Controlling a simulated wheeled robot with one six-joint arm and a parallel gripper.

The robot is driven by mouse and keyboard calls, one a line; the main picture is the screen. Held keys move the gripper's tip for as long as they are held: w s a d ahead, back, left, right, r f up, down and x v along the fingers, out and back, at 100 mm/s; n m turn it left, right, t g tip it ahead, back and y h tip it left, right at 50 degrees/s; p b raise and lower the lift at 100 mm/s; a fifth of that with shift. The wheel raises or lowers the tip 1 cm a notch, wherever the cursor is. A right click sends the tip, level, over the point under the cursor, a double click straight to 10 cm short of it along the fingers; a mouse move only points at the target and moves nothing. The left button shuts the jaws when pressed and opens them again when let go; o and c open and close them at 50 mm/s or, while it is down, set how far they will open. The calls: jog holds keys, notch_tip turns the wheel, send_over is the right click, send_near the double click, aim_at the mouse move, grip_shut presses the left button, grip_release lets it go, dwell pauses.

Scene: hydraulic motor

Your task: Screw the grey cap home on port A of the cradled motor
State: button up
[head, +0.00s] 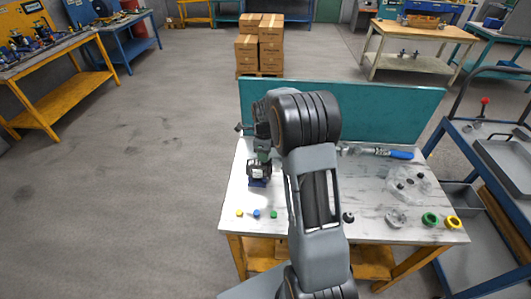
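The motor (259,173) is a dark and silver body in a small blue cradle (257,183), on the left part of the white bench top. My gripper (263,158) points down just above the motor's top, at or very near it. It is small and partly hidden by my arm, so I cannot tell whether its fingers are open or shut. I cannot make out the grey cap or port A; they may be hidden at the gripper. Contact between gripper and motor is unclear.
Yellow (239,213), blue (256,214) and green (273,215) caps lie in front of the motor. A blue-handled wrench (385,153), a clear bag (410,184) and green (430,219) and yellow (453,222) rings lie right. A teal panel (390,112) closes the back.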

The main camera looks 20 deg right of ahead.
jog(key=shift+r, duration=0.1)
jog(key=n, duration=1)
jog(key=shift+c, duration=0.2)
dwell(0.4)
grip_shut()
dwell(0.3)
jog(key=m, duration=0.5)
